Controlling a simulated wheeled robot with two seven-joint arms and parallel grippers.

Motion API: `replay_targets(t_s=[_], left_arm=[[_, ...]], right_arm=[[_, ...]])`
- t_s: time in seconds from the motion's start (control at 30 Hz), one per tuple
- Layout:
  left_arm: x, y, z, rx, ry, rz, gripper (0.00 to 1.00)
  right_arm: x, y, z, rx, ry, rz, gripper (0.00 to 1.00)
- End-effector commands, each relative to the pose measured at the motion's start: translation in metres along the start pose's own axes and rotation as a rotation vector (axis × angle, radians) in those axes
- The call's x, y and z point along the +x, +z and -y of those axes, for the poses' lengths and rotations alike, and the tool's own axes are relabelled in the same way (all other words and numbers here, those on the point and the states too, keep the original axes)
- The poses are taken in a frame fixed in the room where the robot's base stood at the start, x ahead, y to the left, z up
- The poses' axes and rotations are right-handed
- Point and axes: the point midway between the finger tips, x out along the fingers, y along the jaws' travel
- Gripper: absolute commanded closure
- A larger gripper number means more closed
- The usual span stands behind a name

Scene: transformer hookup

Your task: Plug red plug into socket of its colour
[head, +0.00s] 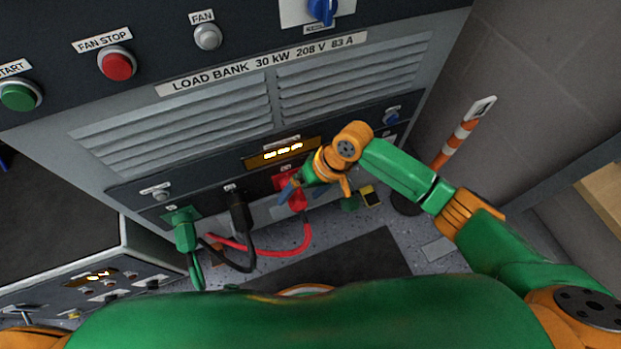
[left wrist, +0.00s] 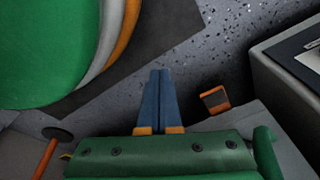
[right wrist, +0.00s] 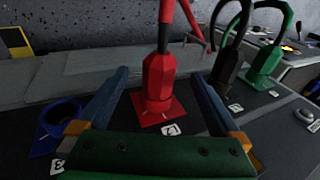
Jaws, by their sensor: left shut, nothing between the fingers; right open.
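The red plug (head: 297,199) is at the red socket (head: 287,181) on the load bank's lower front panel. In the right wrist view the red plug (right wrist: 159,82) stands straight on the red socket plate (right wrist: 152,117), its cable leading away from the panel. No gap shows between plug and socket. My right gripper (head: 291,190) is at the plug. The right wrist view shows its blue fingers open on both sides of the plug, apart from it. My left gripper (left wrist: 160,72) is shut and empty above the floor in the left wrist view.
A black plug (head: 240,215) and a green plug (head: 185,233) sit on the panel left of the red one. An open blue socket (right wrist: 62,116) is on the other side. An orange-white post (head: 463,131) stands right of the cabinet. A dark mat (head: 350,260) lies on the floor.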

Motion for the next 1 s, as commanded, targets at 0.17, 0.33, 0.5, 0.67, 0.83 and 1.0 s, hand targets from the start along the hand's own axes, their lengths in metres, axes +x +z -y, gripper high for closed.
replay_targets(t_s=[0.17,0.33,0.5,0.67,0.83,1.0], left_arm=[[-0.006,0.012,0.007,0.003,-0.011,0.006,1.0],[-0.011,0.024,0.014,0.004,-0.022,0.01,1.0],[-0.018,0.035,0.021,0.006,-0.031,0.013,1.0],[-0.028,0.043,0.022,0.008,-0.031,0.021,1.0],[-0.036,0.051,0.023,0.011,-0.031,0.027,1.0],[-0.036,0.054,0.023,0.011,-0.031,0.028,1.0]], right_arm=[[-0.014,-0.001,0.001,0.002,0.001,0.0,0.0],[-0.023,0.0,0.001,0.001,0.001,0.0,0.0],[-0.033,0.0,0.001,0.002,0.0,0.0,0.0],[-0.044,-0.001,0.002,0.002,0.001,0.0,0.0],[-0.051,0.0,0.001,0.001,0.001,0.0,0.0],[-0.051,0.0,-0.001,0.001,0.001,0.0,0.0]])
